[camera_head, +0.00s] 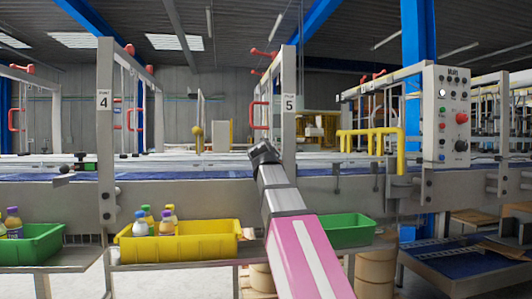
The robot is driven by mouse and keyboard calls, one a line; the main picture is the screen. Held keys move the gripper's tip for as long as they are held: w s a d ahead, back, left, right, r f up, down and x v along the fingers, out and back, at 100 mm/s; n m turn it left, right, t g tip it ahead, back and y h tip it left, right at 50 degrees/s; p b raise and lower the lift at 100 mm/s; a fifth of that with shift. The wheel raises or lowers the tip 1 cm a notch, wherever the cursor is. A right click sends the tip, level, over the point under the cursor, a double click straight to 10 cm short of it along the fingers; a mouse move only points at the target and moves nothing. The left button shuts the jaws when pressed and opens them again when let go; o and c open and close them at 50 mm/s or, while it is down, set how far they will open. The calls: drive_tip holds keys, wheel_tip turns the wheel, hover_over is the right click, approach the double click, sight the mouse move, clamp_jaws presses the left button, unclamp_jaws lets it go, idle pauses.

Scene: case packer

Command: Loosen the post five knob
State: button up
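Post five (290,72) is the grey upright with the "5" plate, near the middle of the picture. Its lower part is hidden behind my arm, and I cannot make out a knob there. My arm reaches up from the bottom, and its dark end, my gripper (263,153), is at the left side of post five, below the number plate. I cannot tell whether it touches the post. Its fingers are too small and turned away to show whether they are open or shut.
Post four (105,75) stands left, with dark knobs (106,195) low on it. A conveyor rail (200,195) runs across. A yellow bin (200,250) with bottles and green bins (345,238) sit below. A control panel (449,115) with a red button is at right.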

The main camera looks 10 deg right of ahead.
drive_tip(key=shift+y, duration=0.3)
idle(0.4)
drive_tip(key=o, duration=0.9)
drive_tip(key=shift+o, duration=0.2)
drive_tip(key=shift+s, duration=0.1)
drive_tip(key=v, duration=1)
drive_tip(key=shift+s, duration=0.3)
drive_tip(key=shift+a, duration=0.1)
